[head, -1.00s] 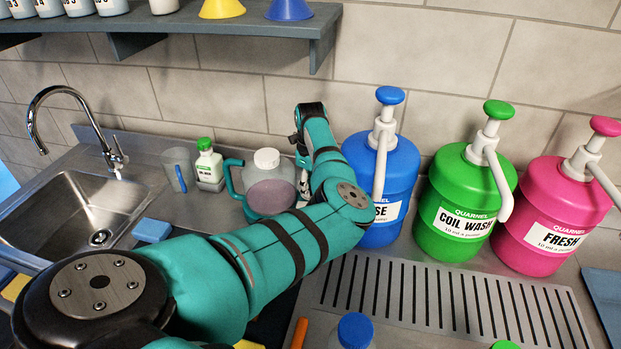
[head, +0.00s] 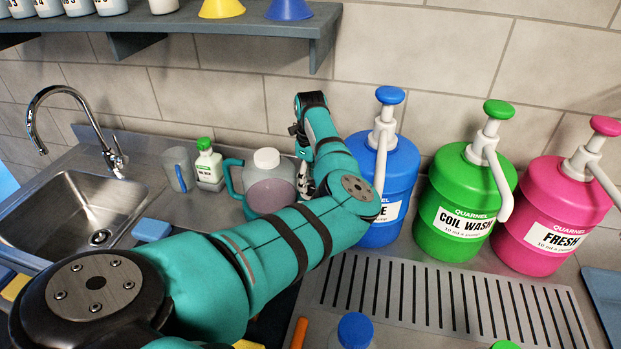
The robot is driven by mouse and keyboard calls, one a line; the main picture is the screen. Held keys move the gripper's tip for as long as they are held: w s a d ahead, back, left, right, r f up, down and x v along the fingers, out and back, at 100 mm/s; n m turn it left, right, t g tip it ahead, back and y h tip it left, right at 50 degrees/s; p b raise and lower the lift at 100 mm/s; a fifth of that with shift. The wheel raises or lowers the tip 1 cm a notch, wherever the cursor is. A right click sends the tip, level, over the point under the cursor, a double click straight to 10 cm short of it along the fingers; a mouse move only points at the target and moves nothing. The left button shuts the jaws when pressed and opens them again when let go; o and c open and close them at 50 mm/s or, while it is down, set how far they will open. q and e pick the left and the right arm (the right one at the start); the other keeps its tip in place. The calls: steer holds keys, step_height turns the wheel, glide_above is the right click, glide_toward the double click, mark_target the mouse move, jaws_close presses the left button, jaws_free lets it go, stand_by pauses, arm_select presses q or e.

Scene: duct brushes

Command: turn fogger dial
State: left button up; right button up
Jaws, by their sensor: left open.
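No fogger or dial can be made out in the head view; my left arm covers much of the middle of the counter. The left gripper (head: 304,182) is small and mostly hidden behind my own forearm, beside the right side of a clear jug (head: 271,190) with a teal handle and pinkish liquid. It is open, and I see nothing held in it. I cannot tell whether it touches the jug. My right gripper is not in view.
Blue (head: 385,190), green (head: 460,205) and pink (head: 551,215) pump jugs stand along the wall behind a slotted drain grate (head: 440,295). A sink (head: 75,215), a grey cup (head: 178,168) and a green-capped bottle (head: 208,165) are left. A shelf (head: 265,30) overhangs.

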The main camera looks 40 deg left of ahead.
mark_target(311, 188)
arm_select(q)
step_height(311, 188, up, 5)
steer(key=shift+d+f, duration=0.1)
steer(key=shift+f, duration=0.05)
stand_by(0.7)
